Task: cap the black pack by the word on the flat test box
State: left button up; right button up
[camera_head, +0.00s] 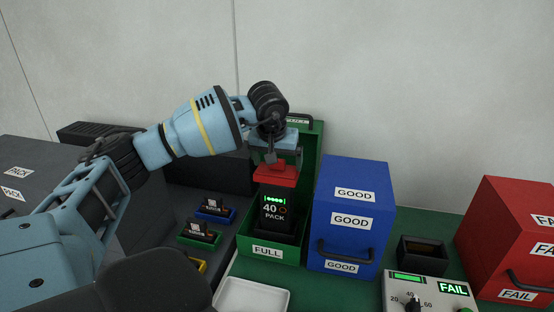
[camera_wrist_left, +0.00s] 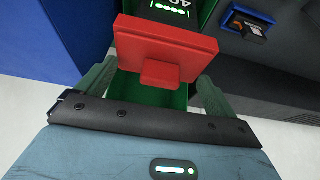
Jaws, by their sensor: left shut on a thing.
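The black pack (camera_head: 275,211), marked "40 PACK" with a row of lit green lights, stands upright in the green bin (camera_head: 267,251) labelled FULL. The red cap (camera_head: 274,176) is at the pack's top; I cannot tell whether it is fully seated. My left gripper (camera_head: 272,157) points down and is shut on the red cap. In the left wrist view the red cap (camera_wrist_left: 165,48) lies at the fingers, with part of the black pack (camera_wrist_left: 172,12) beyond it. The flat test box (camera_head: 428,291) at lower right shows the word FAIL. My right gripper is not in view.
A blue GOOD box (camera_head: 350,215) stands just right of the green bin. A red FAIL box (camera_head: 510,235) is at far right, with a small dark open box (camera_head: 422,252) between them. A white tray (camera_head: 250,298) lies in front. Small coloured holders (camera_head: 198,232) sit at left.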

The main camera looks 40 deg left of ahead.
aim_at(274, 177)
pick_arm(q)
jog(key=shift+f+b, duration=0.3)
jog(key=shift+f, duration=1.05)
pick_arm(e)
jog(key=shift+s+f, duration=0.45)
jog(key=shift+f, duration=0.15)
pick_arm(q)
jog(key=o, duration=0.6)
jog(key=shift+v, duration=3.95)
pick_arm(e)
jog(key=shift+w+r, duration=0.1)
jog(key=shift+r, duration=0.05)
pick_arm(q)
jog(key=shift+f, duration=0.1)
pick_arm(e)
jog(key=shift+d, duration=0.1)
